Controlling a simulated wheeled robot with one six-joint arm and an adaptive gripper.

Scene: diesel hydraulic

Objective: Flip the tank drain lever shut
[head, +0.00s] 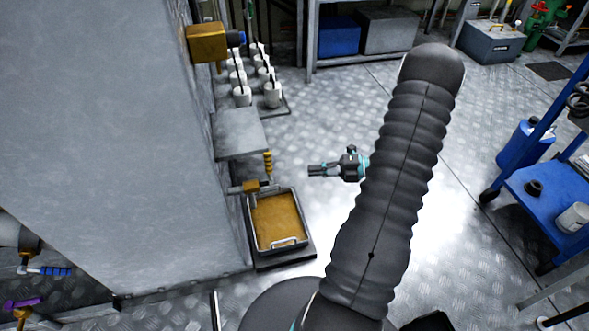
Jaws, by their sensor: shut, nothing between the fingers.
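The tank drain valve (250,186) is a small brass body low on the side of the big grey tank (110,130). Its lever with a yellow ribbed grip (268,163) points up in the picture from the valve. A tray of brown-yellow liquid (277,222) stands below the valve. My gripper (311,171) is shut and empty, pointing left, a short gap to the right of the yellow grip. The two do not touch in this view. My dark ribbed arm reaches it from the lower middle and hides the floor behind it.
A grey shelf plate (240,133) juts from the tank just above the lever. A brass fitting with a blue knob (209,43) sits higher up. A blue cart (550,190) is at right. Floor between is clear.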

